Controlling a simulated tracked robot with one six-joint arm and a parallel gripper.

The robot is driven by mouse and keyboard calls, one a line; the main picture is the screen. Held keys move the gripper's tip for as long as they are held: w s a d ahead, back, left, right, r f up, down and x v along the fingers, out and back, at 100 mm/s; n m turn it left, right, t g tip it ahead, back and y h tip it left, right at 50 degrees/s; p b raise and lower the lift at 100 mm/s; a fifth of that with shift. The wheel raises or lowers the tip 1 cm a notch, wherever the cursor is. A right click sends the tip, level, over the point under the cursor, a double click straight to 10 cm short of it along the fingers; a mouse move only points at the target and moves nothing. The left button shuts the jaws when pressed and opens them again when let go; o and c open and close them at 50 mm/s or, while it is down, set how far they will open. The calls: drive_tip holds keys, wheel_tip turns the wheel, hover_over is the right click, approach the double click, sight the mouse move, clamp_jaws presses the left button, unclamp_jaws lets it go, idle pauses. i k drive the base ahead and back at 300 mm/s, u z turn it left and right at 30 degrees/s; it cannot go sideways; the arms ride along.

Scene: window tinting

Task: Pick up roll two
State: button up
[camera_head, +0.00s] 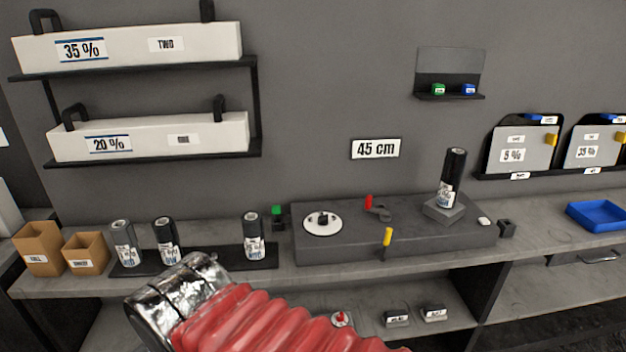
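Several film rolls stand upright. A grey roll (124,243), a dark roll (165,240) and another dark roll (254,238) stand on a black rack (205,262) on the bench at left. A taller black roll (452,178) stands on a small grey block on the raised platform at right. Their labels are too small to read, so I cannot tell which is roll two. My arm, with red bellows and a silver end, reaches in from the bottom, below and in front of the rack. My gripper's fingers are not visible, and no roll is seen held.
A grey platform (340,245) carries a white disc (322,222), with small red and yellow tools. Two cardboard boxes (40,248) (86,253) stand at far left. Wall shelves hold white boxes marked 35 % (130,45) and 20 % (150,137). A blue tray (598,215) lies right.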

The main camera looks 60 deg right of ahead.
sight(455, 159)
drive_tip(key=u, duration=0.9)
drive_tip(key=k, duration=1.4)
drive_tip(key=z, duration=1.85)
